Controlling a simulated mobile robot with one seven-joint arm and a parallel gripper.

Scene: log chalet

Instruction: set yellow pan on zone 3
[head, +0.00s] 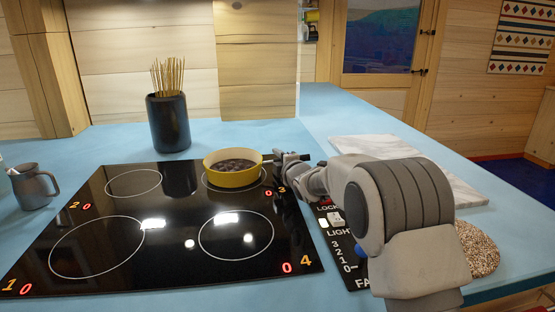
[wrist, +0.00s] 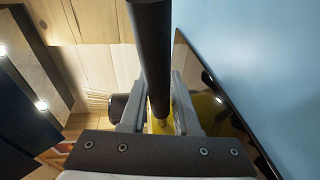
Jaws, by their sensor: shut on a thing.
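The yellow pan (head: 232,179), with dark round contents inside, is at the back right of the black hob, over the ring of zone 3 (head: 256,184). Part of that ring shows below and to the right of the pan; the rest is hidden. The pan looks level; I cannot tell whether its base touches the glass. My gripper (head: 287,157) is to the right of the pan, shut on its dark handle. In the wrist view the handle (wrist: 151,55) runs between the fingers of my gripper (wrist: 161,100), with yellow pan parts (wrist: 205,112) beyond.
The hob (head: 185,225) has other rings, all bare. A dark pot of sticks (head: 170,122) stands behind it, and a grey mug (head: 34,187) at left. A control panel (head: 338,235), a marble board (head: 380,150) and a speckled round mat (head: 478,250) lie to the right.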

